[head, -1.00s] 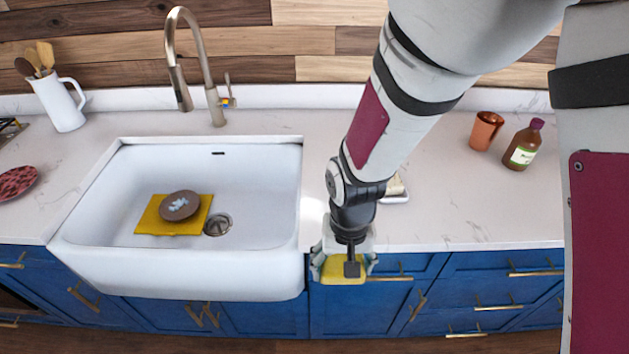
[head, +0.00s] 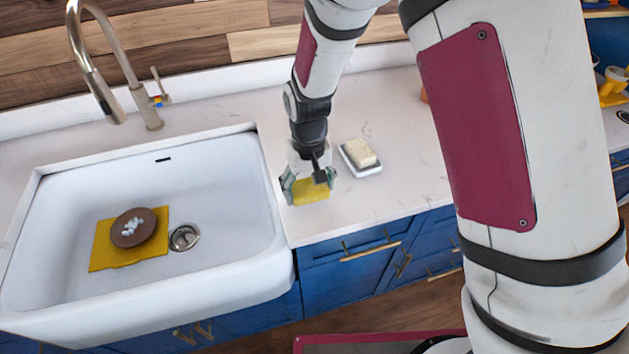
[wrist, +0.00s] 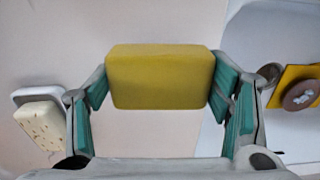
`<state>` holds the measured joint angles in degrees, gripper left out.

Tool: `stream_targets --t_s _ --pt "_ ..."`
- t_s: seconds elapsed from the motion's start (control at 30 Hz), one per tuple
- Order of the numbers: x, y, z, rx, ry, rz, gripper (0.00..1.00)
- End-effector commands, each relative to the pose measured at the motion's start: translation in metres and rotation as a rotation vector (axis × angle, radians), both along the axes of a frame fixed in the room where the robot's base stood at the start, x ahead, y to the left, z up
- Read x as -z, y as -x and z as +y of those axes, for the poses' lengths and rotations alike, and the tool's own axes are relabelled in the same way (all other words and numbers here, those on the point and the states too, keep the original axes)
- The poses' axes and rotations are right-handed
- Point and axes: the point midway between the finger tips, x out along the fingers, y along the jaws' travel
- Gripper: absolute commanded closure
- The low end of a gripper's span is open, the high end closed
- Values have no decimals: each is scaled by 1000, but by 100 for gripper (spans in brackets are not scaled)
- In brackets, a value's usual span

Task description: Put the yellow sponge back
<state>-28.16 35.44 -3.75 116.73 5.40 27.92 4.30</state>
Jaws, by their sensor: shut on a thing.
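My gripper (head: 309,189) is shut on the yellow sponge (head: 312,192). It holds the sponge over the white counter, just right of the sink. In the wrist view the yellow sponge (wrist: 160,77) sits between the two teal-padded fingers. To the right of the gripper in the head view, a pale, speckled block (head: 360,152) lies on a small white dish (head: 366,169). Both also show at the left of the wrist view, the block (wrist: 42,124) partly covering the dish. I cannot tell whether the held sponge touches the counter.
The white sink (head: 222,205) holds a yellow cloth (head: 104,246) with a brown round thing (head: 133,228) on it, beside the drain (head: 184,237). A tall tap (head: 106,55) stands behind the sink. Bare counter (head: 385,195) lies around the dish.

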Motion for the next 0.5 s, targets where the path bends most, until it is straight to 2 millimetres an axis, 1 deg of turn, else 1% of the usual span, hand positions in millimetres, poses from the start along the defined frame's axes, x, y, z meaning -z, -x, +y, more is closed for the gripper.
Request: stream_targets --t_s 0.03,0.1,0.37,0.5 --pt "1 -9 -4 4 0 -1 54" --pt "2 -18 -8 2 0 -1 54" --pt "4 -38 -16 2 0 -1 54" --pt "24 -34 -15 1 1 4 54"
